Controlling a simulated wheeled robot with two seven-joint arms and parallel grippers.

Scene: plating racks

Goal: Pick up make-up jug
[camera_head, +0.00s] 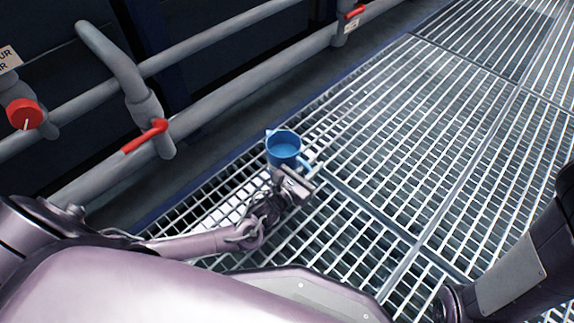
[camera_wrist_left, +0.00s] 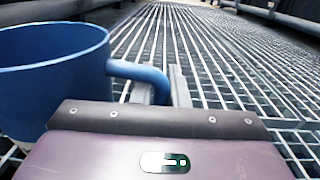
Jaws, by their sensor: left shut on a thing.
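The make-up jug (camera_head: 283,147) is a blue open-topped jug with a spout at the upper left and a handle at the lower right. It appears upright over the metal grating in the head view. My left gripper (camera_head: 302,181) is at the handle side of the jug. In the left wrist view the jug (camera_wrist_left: 50,75) fills the left side, and its handle (camera_wrist_left: 140,72) curves down between the fingers of my left gripper (camera_wrist_left: 160,85). The gripper is shut on the handle. I cannot tell whether the jug's base touches the grating. My right gripper is not in view.
Metal grating (camera_head: 440,110) covers the floor and is clear to the right. Grey pipes (camera_head: 230,97) run along the left and back, with a red valve knob (camera_head: 25,114) and a red lever (camera_head: 145,135). A dark channel lies between pipes and grating.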

